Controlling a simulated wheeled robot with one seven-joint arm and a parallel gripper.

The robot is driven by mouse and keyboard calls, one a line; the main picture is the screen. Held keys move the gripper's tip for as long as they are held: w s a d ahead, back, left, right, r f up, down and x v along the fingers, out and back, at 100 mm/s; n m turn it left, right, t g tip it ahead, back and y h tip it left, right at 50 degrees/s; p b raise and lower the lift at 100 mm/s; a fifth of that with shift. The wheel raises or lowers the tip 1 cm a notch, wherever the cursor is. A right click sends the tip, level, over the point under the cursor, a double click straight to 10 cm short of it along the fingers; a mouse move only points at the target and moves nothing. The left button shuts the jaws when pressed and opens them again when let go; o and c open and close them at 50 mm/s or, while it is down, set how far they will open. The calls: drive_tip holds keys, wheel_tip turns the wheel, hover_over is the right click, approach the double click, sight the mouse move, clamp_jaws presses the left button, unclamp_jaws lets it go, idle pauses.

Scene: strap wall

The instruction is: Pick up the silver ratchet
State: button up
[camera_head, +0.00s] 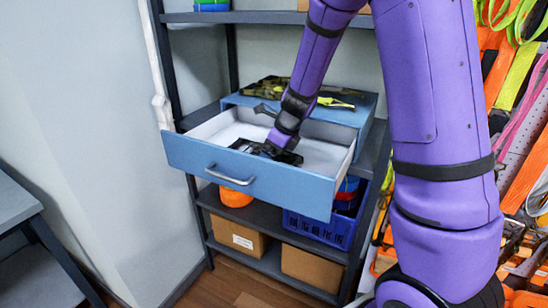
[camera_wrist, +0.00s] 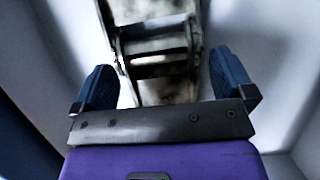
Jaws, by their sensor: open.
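The silver ratchet (camera_wrist: 158,47) lies in the open blue drawer (camera_head: 250,181). In the wrist view it is a worn metal frame with crossbars, running up past the top edge of the picture. My gripper (camera_wrist: 164,84) is open, with one blue-padded finger on each side of the ratchet's near end. I cannot tell whether the fingers touch it. In the head view my gripper (camera_head: 283,153) reaches down into the drawer, and my wrist mostly hides the ratchet there.
The blue cabinet top (camera_head: 366,103) behind carries a dark and yellow strap (camera_head: 335,102). Below are a blue crate (camera_head: 318,228), an orange item (camera_head: 236,196) and cardboard boxes (camera_head: 235,236). Colourful straps (camera_head: 520,110) hang at right.

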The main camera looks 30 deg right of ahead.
drive_tip(key=shift+f, duration=0.1)
drive_tip(key=c, duration=1.4)
drive_tip(key=shift+o, duration=0.2)
drive_tip(key=shift+w, duration=0.1)
